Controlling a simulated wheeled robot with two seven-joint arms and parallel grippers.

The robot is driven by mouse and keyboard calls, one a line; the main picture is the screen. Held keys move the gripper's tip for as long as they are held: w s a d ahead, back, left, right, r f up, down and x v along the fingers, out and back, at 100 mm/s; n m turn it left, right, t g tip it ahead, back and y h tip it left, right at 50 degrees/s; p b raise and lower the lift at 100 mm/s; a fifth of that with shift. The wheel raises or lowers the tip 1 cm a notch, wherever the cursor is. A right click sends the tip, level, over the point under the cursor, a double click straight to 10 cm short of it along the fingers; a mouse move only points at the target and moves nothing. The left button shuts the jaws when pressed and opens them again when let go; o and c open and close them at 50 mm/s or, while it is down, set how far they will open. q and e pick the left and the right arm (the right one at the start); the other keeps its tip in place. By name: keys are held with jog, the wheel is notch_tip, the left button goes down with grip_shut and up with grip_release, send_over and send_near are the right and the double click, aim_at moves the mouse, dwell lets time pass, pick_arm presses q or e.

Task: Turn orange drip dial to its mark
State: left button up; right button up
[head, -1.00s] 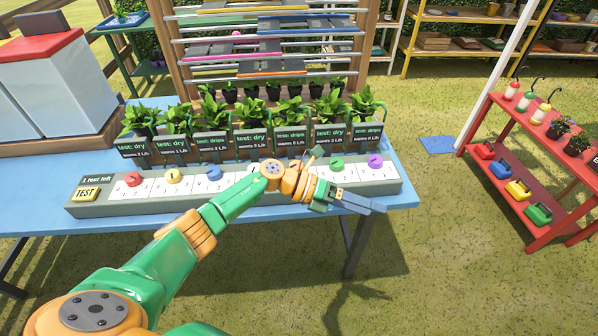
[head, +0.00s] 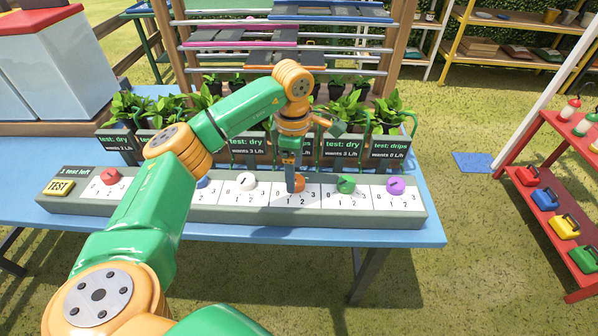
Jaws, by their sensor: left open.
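The orange dial (head: 299,184) sits on the long grey dial panel (head: 409,216), between the white dial (head: 246,181) and the green dial (head: 346,184). The numbers 0 to 3 are printed around it. My left gripper (head: 292,186) points down over the orange dial, its jaws open, with the fingertips at or just above it; I cannot tell whether they touch. The fingers cover part of the dial and hide its pointer. The sign behind the orange dial is mostly hidden by my gripper. My right gripper is not in view.
The purple dial (head: 396,186), red dial (head: 111,176) and partly covered blue dial (head: 202,182) share the panel. A yellow TEST button (head: 59,187) is at its left end. Signs such as "test: dry" (head: 341,146) and potted plants stand close behind. The red shelf (head: 548,200) is to the right.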

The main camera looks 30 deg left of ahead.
pick_arm(q)
notch_tip(320, 180, down, 2)
jog(key=shift+a+f, duration=0.1)
jog(key=shift+f, duration=0.1)
jog(key=shift+w+f, duration=0.3)
jog(key=shift+s+r, duration=0.1)
jog(key=shift+s, duration=0.05)
jog(key=c, duration=0.4)
grip_shut()
